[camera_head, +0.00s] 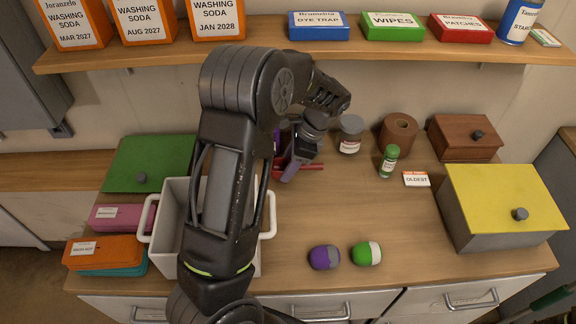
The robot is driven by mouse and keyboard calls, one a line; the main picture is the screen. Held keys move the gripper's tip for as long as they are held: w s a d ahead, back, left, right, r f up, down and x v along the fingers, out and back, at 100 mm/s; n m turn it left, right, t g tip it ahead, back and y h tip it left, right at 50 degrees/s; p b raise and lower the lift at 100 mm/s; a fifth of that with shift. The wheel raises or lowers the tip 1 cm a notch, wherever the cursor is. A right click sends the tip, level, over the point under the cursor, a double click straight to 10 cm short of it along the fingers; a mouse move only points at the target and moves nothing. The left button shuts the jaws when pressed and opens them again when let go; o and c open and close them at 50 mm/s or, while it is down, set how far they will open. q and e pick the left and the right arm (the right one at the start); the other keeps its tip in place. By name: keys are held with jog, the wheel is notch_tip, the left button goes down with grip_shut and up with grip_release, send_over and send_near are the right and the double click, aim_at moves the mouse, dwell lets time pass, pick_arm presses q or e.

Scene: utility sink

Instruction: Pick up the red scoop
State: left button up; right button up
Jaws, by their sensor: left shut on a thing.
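The red scoop (313,167) shows only in part, as a thin red piece on the counter side of my left gripper, towards the back of the counter. My left arm crosses the middle of the picture and bends down at the back. My left gripper (291,172) points down at the red scoop and is shut on it. The fingers and arm hide most of the scoop, so I cannot tell if it touches the counter. My right gripper is not in view.
A white tub (170,235) stands left, partly behind my arm. A grey-lidded jar (350,134), brown roll (398,133), green-capped bottle (388,161) and yellow-lidded box (503,207) stand right. Two small rounded items (324,257) lie in front. A shelf (400,54) runs above.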

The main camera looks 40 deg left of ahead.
pick_arm(q)
jog(key=s+d, duration=0.7)
jog(key=s, duration=0.2)
jog(key=s+d, duration=0.4)
jog(key=shift+s+d+p, duration=0.3)
jog(key=shift+s+p, duration=0.05)
jog(key=shift+s, duration=0.05)
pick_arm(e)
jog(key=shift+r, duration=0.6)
pick_arm(q)
jog(key=w+d+r, duration=0.3)
jog(key=w, duration=0.5)
jog(key=w+d+r+p, duration=0.1)
jog(key=w+d+r, duration=0.3)
jog(key=w, duration=0.3)
jog(key=shift+w+r, duration=0.15)
jog(key=shift+w, duration=0.2)
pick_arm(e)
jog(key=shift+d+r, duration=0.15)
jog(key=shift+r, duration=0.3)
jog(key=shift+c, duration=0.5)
